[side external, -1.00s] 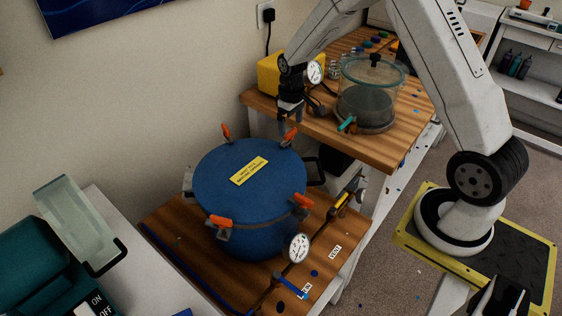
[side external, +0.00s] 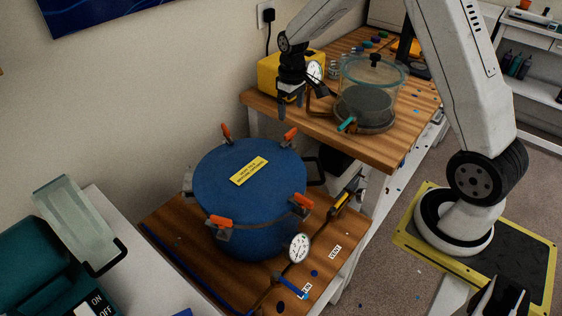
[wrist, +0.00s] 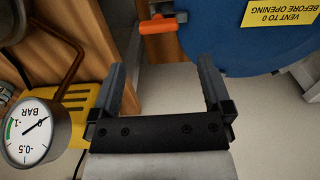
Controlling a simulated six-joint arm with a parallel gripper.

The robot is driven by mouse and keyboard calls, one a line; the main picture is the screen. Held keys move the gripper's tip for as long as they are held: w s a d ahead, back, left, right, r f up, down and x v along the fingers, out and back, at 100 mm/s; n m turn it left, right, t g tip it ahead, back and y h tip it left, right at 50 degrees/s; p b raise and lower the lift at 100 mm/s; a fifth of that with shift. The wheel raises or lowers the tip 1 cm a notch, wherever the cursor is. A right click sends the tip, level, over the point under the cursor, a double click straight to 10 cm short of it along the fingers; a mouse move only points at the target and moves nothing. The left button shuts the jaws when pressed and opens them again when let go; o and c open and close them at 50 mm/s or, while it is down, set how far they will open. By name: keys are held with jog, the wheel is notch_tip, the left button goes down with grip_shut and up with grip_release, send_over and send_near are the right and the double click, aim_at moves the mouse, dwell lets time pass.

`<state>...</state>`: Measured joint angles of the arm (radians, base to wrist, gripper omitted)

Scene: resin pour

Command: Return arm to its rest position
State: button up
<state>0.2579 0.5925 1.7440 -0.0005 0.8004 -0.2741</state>
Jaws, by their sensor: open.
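My gripper (side external: 292,108) hangs above and behind the blue pressure pot, near the front left corner of the back bench. It also shows in the wrist view (wrist: 162,80), with its two fingers apart and nothing between them. My white arm (side external: 455,75) rises from its base at the right and reaches across the back bench. The blue pot (side external: 225,190) stands on the front wooden bench with its lid on, bearing a yellow label (side external: 249,170) and orange-handled clamps.
A clear vacuum chamber (side external: 370,90) stands on the back bench (side external: 385,148), right of my gripper. A yellow pump (side external: 275,75) and a dial gauge (wrist: 32,132) are close to my gripper. A teal machine (side external: 30,255) sits at the lower left.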

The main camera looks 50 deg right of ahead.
jog(key=s+a+r+t, duration=0.1)
jog(key=s+a, duration=0.5)
jog(key=s, duration=0.2)
jog(key=s+a+r+t, duration=0.1)
jog(key=s+a, duration=0.5)
jog(key=s, duration=0.3)
jog(key=shift+t, duration=0.3)
